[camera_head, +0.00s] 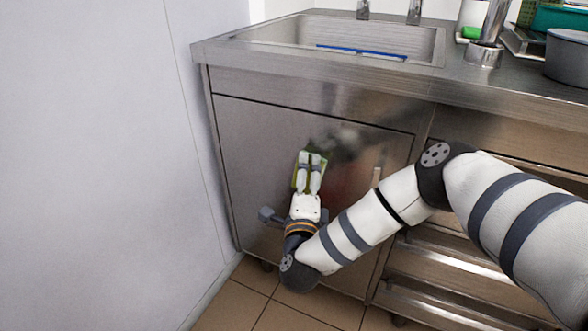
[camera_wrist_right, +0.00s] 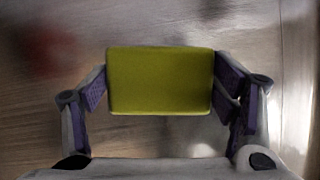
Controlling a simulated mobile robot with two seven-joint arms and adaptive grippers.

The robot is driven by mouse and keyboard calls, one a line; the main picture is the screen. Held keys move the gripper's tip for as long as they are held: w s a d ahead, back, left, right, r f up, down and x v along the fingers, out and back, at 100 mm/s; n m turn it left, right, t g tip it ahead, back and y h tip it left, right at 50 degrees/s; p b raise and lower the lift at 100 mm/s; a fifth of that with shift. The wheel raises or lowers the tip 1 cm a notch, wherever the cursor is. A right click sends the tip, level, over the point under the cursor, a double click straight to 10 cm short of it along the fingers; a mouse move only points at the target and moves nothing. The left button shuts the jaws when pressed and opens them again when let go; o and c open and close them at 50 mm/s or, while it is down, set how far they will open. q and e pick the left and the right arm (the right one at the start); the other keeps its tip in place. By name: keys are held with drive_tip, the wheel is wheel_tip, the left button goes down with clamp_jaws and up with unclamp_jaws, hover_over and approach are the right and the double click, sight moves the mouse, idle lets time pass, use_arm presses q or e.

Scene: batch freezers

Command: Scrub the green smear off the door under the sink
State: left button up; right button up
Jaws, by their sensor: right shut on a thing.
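The steel door (camera_head: 255,150) under the sink (camera_head: 340,40) is closed. My right gripper (camera_head: 313,158) is in front of the door's middle and shut on a yellow-green sponge (camera_head: 299,172). In the right wrist view the sponge (camera_wrist_right: 160,82) sits between the two fingers, its broad face turned to the camera. The sponge is close to the door; I cannot tell whether it touches. Dark, greenish and reddish blurs show on the steel around the gripper; I cannot tell a smear from reflections, and the gripper hides part of the door. My left gripper is not in view.
A white wall (camera_head: 100,150) stands close on the left. A vertical handle (camera_head: 376,178) is on the door's right side. Open steel shelves (camera_head: 450,270) are to the right. A grey pot (camera_head: 567,58) stands on the counter, and a blue rod (camera_head: 360,51) lies across the sink.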

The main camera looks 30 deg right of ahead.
sight(293, 177)
drive_tip(key=shift+w+a+f+b, duration=0.2)
drive_tip(key=shift+w+a+b, duration=0.75)
drive_tip(key=shift+w, duration=0.25)
drive_tip(key=shift+w+a+r, duration=0.15)
drive_tip(key=shift+w, duration=0.15)
drive_tip(key=w+a+b, duration=0.2)
drive_tip(key=shift+w+b, duration=0.3)
drive_tip(key=shift+w, duration=0.05)
drive_tip(key=shift+w+a, duration=0.15)
drive_tip(key=shift+w, duration=0.1)
drive_tip(key=shift+w+a+b, duration=0.85)
drive_tip(key=shift+w+b, duration=0.15)
drive_tip(key=shift+b, duration=0.1)
drive_tip(key=shift+w+a, duration=0.25)
drive_tip(key=shift+w, duration=0.05)
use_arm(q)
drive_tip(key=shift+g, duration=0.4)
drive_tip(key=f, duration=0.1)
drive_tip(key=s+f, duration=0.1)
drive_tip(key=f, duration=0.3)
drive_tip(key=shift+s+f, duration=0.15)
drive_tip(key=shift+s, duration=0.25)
use_arm(e)
drive_tip(key=shift+r, duration=0.1)
